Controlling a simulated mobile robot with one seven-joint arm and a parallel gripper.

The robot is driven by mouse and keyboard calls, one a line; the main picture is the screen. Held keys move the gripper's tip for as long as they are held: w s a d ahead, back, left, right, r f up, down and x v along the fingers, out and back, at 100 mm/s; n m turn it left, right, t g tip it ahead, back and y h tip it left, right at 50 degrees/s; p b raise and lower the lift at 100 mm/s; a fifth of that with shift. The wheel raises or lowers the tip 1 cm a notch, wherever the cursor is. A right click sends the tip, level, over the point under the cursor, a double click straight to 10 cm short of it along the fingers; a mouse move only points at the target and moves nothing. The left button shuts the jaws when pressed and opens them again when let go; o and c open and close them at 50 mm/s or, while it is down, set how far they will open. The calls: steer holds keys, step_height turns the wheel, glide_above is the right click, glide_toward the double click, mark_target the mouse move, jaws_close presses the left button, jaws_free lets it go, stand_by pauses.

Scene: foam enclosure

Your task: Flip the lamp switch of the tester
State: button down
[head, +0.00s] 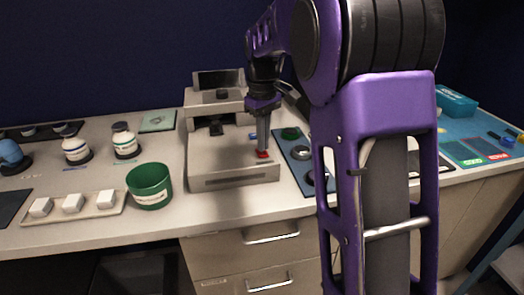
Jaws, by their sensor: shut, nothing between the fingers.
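The tester (228,150) is a beige-grey box with a raised back part and a dark panel on top, standing on the counter. A small red switch (262,154) sits on its top near the front right. I take it for the lamp switch. My gripper (263,147) is shut and points straight down, its tips right at the red switch. I cannot tell whether they touch it. The fingers partly cover the switch, so its position is not clear. A small blue part (252,136) shows just behind the fingers.
A green cup (150,187) stands close left of the tester. A tray (100,214) with white blocks and two white bottles (76,151) are further left. A blue-grey mat (287,153) with round parts lies to the right, partly behind my arm. Drawers (250,245) are below.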

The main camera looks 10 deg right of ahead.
mark_target(263, 154)
steer(key=shift+f, duration=0.7)
steer(key=shift+r, duration=0.1)
step_height(263, 154, up, 7)
steer(key=p, duration=0.6)
steer(key=shift+p, duration=0.35)
stand_by(0.4)
